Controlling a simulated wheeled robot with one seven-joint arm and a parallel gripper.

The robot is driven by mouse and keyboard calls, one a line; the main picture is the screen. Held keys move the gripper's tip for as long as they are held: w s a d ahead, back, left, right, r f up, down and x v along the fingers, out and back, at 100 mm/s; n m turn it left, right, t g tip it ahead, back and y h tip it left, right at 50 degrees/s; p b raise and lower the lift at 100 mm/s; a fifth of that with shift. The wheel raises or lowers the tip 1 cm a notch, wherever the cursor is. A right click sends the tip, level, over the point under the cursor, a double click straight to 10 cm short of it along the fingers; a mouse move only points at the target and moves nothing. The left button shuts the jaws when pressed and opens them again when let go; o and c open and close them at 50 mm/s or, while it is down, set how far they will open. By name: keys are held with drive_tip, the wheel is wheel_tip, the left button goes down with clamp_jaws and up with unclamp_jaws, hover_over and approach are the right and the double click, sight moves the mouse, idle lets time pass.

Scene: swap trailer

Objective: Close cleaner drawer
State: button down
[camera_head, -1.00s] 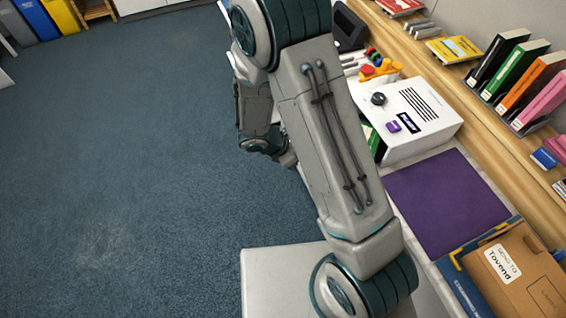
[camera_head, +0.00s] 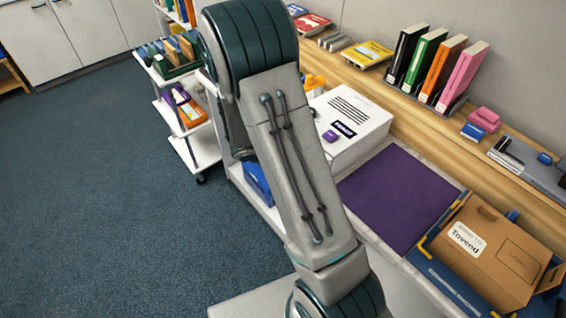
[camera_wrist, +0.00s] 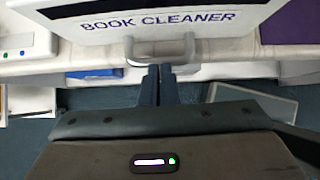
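The book cleaner (camera_head: 352,118) is a white box on the counter, partly hidden behind my arm in the head view. In the wrist view its white front (camera_wrist: 225,20), lettered "BOOK CLEANER", fills the top, with a pale bar handle (camera_wrist: 185,48) below the lettering. My gripper (camera_wrist: 159,70) has its dark fingers close together and appears shut, with the tips just below or at the middle of the handle. Whether they touch it I cannot tell. How far the drawer stands out is not clear. In the head view the gripper is hidden.
A purple mat (camera_head: 398,195) and a cardboard box (camera_head: 490,250) lie right of the cleaner. Several books (camera_head: 432,65) stand on the wooden ledge (camera_head: 375,85). A white cart (camera_head: 205,145) stands beyond my arm. The blue floor (camera_head: 110,200) at left is clear.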

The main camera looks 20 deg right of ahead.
drive_tip(key=shift+d, duration=0.15)
drive_tip(key=a+f+p+v, duration=0.1)
drive_tip(key=a+v, duration=0.1)
drive_tip(key=v, duration=1.1)
drive_tip(key=shift+s+f, duration=0.25)
drive_tip(key=shift+s, duration=0.05)
drive_tip(key=s+r+m+t+y, duration=0.1)
drive_tip(key=s+r+m+y, duration=0.6)
drive_tip(key=s+r+m, duration=0.7)
drive_tip(key=shift+s+m, duration=1.15)
drive_tip(key=shift+m, duration=2.45)
